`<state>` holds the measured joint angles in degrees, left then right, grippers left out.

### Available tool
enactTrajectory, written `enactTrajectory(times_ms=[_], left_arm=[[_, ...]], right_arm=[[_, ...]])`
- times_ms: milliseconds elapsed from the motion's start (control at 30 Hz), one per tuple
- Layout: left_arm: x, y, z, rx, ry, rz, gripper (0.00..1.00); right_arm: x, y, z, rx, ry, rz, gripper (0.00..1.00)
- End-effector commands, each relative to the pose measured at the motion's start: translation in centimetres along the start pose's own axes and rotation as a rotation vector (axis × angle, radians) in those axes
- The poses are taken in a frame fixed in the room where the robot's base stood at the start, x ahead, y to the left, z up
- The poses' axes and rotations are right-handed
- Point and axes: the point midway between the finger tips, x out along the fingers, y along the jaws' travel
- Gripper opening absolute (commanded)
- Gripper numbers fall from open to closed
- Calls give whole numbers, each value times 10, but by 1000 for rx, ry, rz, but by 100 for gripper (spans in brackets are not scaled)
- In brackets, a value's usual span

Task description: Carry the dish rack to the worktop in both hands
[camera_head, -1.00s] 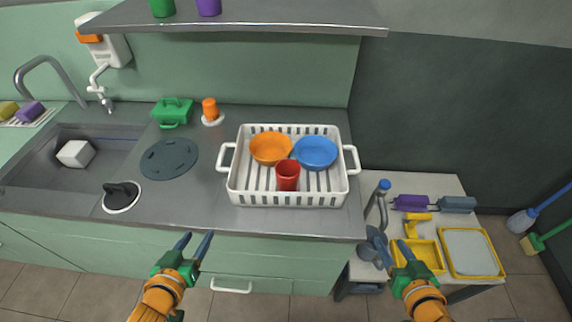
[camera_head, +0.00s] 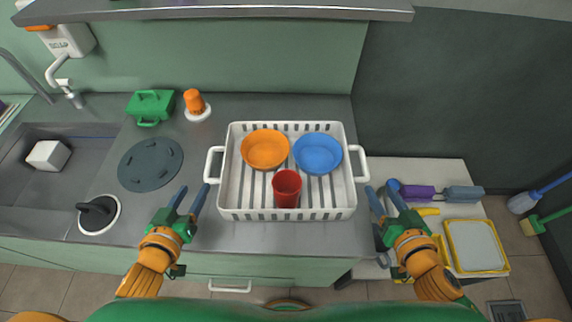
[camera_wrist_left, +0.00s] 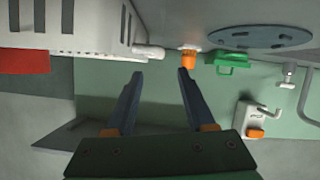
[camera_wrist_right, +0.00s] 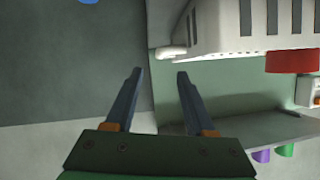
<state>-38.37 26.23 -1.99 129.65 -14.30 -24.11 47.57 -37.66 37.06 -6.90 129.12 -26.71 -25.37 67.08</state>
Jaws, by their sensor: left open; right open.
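The white dish rack (camera_head: 288,214) stands on the grey worktop (camera_head: 150,222), with a handle at each side. It holds an orange bowl (camera_head: 265,149), a blue bowl (camera_head: 318,153) and a red cup (camera_head: 287,187). My left gripper (camera_head: 188,200) is open and empty, in front of and left of the left handle (camera_head: 212,165). My right gripper (camera_head: 385,198) is open and empty, in front of and right of the right handle (camera_head: 359,163). The left wrist view shows the rack (camera_wrist_left: 105,25) and a handle (camera_wrist_left: 149,52) beyond the fingers. The right wrist view shows the right handle (camera_wrist_right: 172,52) beyond the fingers.
Left of the rack are a round dark plate (camera_head: 150,164), a green box (camera_head: 150,106), an orange-topped item (camera_head: 195,103) and the sink (camera_head: 45,185). A shelf (camera_head: 220,14) hangs above the back. A lower side table (camera_head: 440,172) stands right.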

Motion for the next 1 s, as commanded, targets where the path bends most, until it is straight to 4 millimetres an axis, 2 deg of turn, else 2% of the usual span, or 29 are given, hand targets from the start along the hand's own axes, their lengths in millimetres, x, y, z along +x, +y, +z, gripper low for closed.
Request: enactTrajectory(times_ms=[167, 500, 700, 800, 1000], left_arm=[[9, 0, 0, 0, 1, 1, 55], [74, 0, -2, 1, 3, -1, 55], [106, 0, 0, -1, 1, 0, 55], [115, 0, 0, -1, 0, -1, 55], [121, 0, 0, 0, 0, 0, 55]], right_arm=[[9, 0, 0, 0, 2, -1, 55], [74, 0, -2, -2, 4, 1, 55], [106, 0, 0, 1, 1, 1, 55], [115, 0, 0, 0, 1, 2, 55], [120, 0, 0, 0, 0, -1, 55]])
